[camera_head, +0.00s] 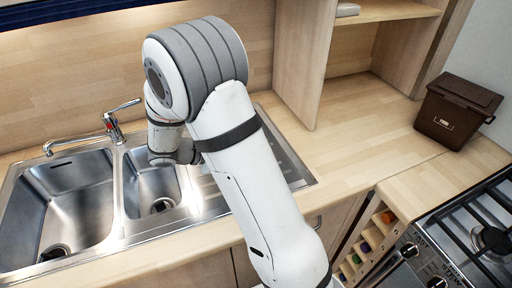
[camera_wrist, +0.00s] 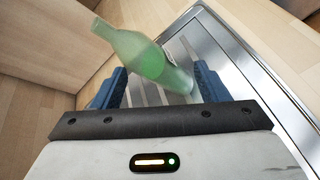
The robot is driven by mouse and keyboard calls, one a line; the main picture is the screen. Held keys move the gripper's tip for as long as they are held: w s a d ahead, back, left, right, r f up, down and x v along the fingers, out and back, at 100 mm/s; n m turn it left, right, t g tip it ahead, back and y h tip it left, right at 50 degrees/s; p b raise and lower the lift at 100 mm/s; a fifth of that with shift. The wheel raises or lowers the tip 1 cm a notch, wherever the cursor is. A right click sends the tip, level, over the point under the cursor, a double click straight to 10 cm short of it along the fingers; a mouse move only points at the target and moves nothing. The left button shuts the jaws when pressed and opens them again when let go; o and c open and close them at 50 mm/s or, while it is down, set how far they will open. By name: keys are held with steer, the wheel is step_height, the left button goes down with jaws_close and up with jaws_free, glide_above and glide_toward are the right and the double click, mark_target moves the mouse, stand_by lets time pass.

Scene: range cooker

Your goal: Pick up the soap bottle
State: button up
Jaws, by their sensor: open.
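The soap bottle, a translucent green bottle (camera_wrist: 148,58), shows in the wrist view with its narrow neck toward the upper left. It slants across the picture, and I cannot tell whether it stands upright. My gripper (camera_wrist: 158,86) is open, with one blue finger on each side of the bottle's lower part. The bottle lies in the gap between the fingers; a gap shows on the left side, while the right finger overlaps or nears the bottle's lower end. In the head view my arm hides the bottle and the fingers.
The steel sink (camera_head: 75,200) has two basins, a tap (camera_head: 113,130) and a ribbed drainboard (camera_head: 285,160), partly behind my arm. A wooden cabinet panel (camera_head: 300,60) rises beside the drainboard. A brown bin (camera_head: 455,115) stands on the right counter near the cooker (camera_head: 470,240).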

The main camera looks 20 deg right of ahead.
steer(key=f+n+h, duration=0.1)
steer(key=n, duration=0.1)
steer(key=f+n+h+p, duration=0.1)
steer(key=f+n, duration=0.1)
steer(key=d+f+n+t+h, duration=0.1)
steer(key=n, duration=0.1)
steer(key=shift+w+f+h, duration=0.15)
steer(key=shift+w+h, duration=0.15)
steer(key=shift+w, duration=0.05)
steer(key=n, duration=0.1)
steer(key=f+n+h+p, duration=0.1)
steer(key=shift+d+f+n+t, duration=0.2)
steer(key=shift+n+t, duration=0.1)
steer(key=shift+t, duration=0.1)
steer(key=d+p, duration=0.1)
steer(key=d, duration=0.1)
steer(key=d+p, duration=0.1)
steer(key=d, duration=0.1)
steer(key=w+d+p, duration=0.1)
steer(key=d, duration=0.2)
steer(key=shift+w+r, duration=0.1)
steer(key=shift+r, duration=0.3)
steer(key=shift+d+f, duration=0.1)
steer(key=shift+d, duration=0.1)
steer(key=shift+c, duration=0.2)
steer(key=c, duration=1.2)
steer(key=shift+o, duration=0.2)
steer(key=shift+r+b, duration=0.85)
steer(key=shift+r, duration=4.2)
